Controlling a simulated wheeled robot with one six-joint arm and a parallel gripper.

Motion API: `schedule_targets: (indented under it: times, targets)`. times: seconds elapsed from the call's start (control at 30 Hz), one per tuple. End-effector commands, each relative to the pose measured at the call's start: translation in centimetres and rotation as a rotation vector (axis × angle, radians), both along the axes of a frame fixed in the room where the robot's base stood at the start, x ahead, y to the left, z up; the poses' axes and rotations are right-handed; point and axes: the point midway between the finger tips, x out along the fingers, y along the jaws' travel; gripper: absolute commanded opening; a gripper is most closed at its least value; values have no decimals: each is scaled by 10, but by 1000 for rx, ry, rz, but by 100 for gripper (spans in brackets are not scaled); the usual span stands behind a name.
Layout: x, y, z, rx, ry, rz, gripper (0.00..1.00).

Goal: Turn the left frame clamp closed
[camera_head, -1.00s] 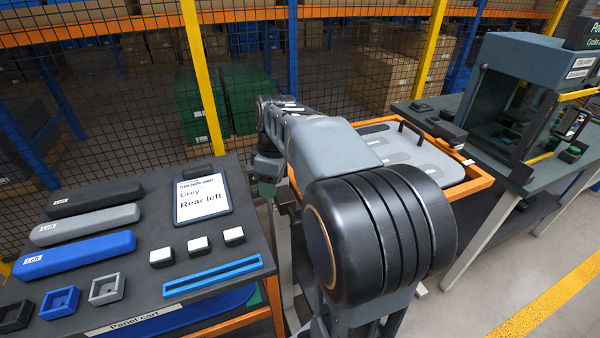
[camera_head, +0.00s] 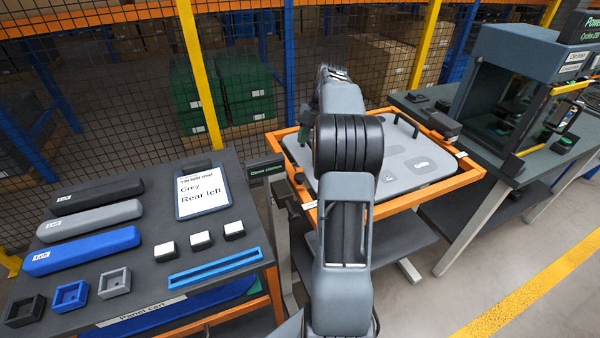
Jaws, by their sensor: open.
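The orange frame (camera_head: 410,203) holds a light grey door panel (camera_head: 425,178) with black handles. A small dark piece (camera_head: 298,179) on the frame's left rail looks like the left frame clamp; I cannot tell which way it is turned. My arm hides the middle of the frame's near side.
The panel cart (camera_head: 150,260) at left carries black, grey and blue bars, small trays, white-topped blocks and a card reading "Grey, Rear left". A small sign (camera_head: 266,170) stands between cart and frame. A dark bench with a machine (camera_head: 520,90) stands at right. Mesh fencing runs behind.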

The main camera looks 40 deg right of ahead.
Motion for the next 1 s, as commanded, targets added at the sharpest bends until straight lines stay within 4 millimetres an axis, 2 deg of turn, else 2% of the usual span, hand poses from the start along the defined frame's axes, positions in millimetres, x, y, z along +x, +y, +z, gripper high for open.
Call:
schedule_targets:
  times: [0.2,0.5,0.7,1.0]
  targets:
    - [-3,17,-41,2,3,-1,48]
    - [-5,34,-81,-1,2,-1,48]
    - [-5,39,-93,-1,2,-1,48]
    - [-5,40,-96,-2,0,-2,48]
